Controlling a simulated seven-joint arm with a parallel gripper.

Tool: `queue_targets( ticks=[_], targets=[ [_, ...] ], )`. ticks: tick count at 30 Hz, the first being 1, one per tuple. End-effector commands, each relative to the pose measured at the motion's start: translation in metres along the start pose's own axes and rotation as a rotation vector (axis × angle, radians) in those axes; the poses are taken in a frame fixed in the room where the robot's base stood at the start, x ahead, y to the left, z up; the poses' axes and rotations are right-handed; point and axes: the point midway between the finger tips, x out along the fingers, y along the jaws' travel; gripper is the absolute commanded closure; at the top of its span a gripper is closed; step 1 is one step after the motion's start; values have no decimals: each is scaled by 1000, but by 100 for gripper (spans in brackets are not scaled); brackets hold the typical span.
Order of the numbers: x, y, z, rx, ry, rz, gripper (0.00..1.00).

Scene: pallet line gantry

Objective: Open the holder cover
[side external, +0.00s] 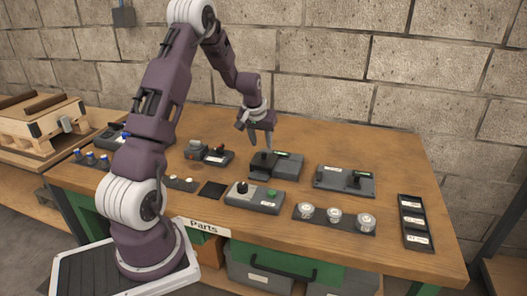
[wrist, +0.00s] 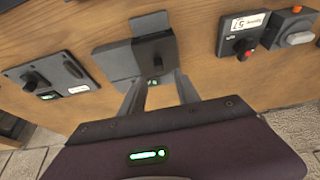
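A dark grey box-like unit (side external: 285,166), which looks like the holder with its cover, stands mid-table below my gripper. Its top has a flat plate with an upright dark block; I cannot tell surely which part is the cover. In the wrist view the unit (wrist: 116,62) lies just beyond the fingertips, with a small green mark on its near edge. The plate appears to lie flat on it. In the wrist view my gripper (wrist: 158,88) shows spread fingers with nothing between.
A flat plate with black knobs (side external: 345,181) lies right of the unit. A unit with a red knob (side external: 217,156) is left. The back right table is clear.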

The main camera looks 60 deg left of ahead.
Motion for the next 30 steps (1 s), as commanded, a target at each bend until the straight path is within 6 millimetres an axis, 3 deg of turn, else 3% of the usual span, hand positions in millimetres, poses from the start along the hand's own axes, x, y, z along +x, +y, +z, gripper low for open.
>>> queue_targets(
  ticks=[7, 17, 23, 30],
  targets=[
    [46, 1, 2, 2, -4, 0, 62],
    [55, 1, 1, 3, -2, 1, 62],
    [55, 1, 1, 3, -3, 1, 97],
    [55, 1, 2, 3, -3, 1, 100]
  ],
)
